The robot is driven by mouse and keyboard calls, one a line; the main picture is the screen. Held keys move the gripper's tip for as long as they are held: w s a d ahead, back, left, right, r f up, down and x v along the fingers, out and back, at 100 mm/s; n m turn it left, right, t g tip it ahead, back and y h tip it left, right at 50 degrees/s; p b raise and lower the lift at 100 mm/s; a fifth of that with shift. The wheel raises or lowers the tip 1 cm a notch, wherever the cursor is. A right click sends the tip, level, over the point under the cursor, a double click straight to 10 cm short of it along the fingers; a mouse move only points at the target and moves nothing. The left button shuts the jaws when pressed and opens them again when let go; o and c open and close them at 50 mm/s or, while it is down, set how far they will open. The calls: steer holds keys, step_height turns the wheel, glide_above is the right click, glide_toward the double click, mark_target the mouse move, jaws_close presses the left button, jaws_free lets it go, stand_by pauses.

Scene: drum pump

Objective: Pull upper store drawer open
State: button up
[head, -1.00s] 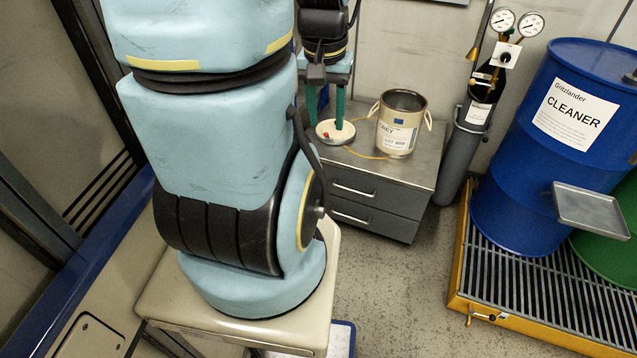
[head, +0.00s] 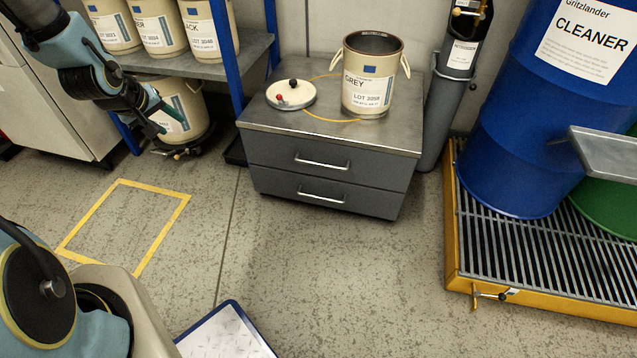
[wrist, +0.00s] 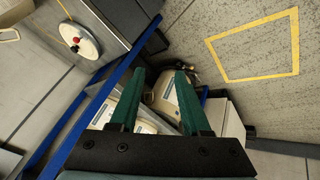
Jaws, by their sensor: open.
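The upper store drawer (head: 290,160) is the top one of two in a low grey cabinet with a steel top. Its silver bar handle (head: 322,164) faces the room, and the drawer looks shut. My gripper (head: 163,119) is open, with empty green fingers. It is in front of the shelf, well left of the cabinet and apart from it. In the wrist view my gripper (wrist: 152,78) points towards the shelf and a bucket below it. The cabinet's edge shows there at top left, but the drawer handle cannot be made out.
On the cabinet top are an open GREY bucket (head: 372,85) and a round lid (head: 291,94). The lower drawer (head: 285,186) looks shut. A blue drum (head: 520,130) stands on a grated yellow pallet at right. The floor before the cabinet is clear.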

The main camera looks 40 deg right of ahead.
steer(key=s+d+f+h+b, duration=0.1)
steer(key=d+f+h+b, duration=0.3)
steer(key=d+f, duration=0.65)
steer(key=n+g+h+b, duration=0.2)
steer(key=n+h+b, duration=0.35)
steer(key=b, duration=1.05)
glide_toward(321, 164)
steer(key=f+m+h, duration=0.1)
steer(key=f+h, duration=0.1)
steer(key=shift+y, duration=0.35)
steer(key=b+x, duration=0.2)
steer(key=x, duration=0.8)
steer(key=shift+w+r, duration=0.1)
steer(key=shift+a, duration=0.1)
jaws_close()
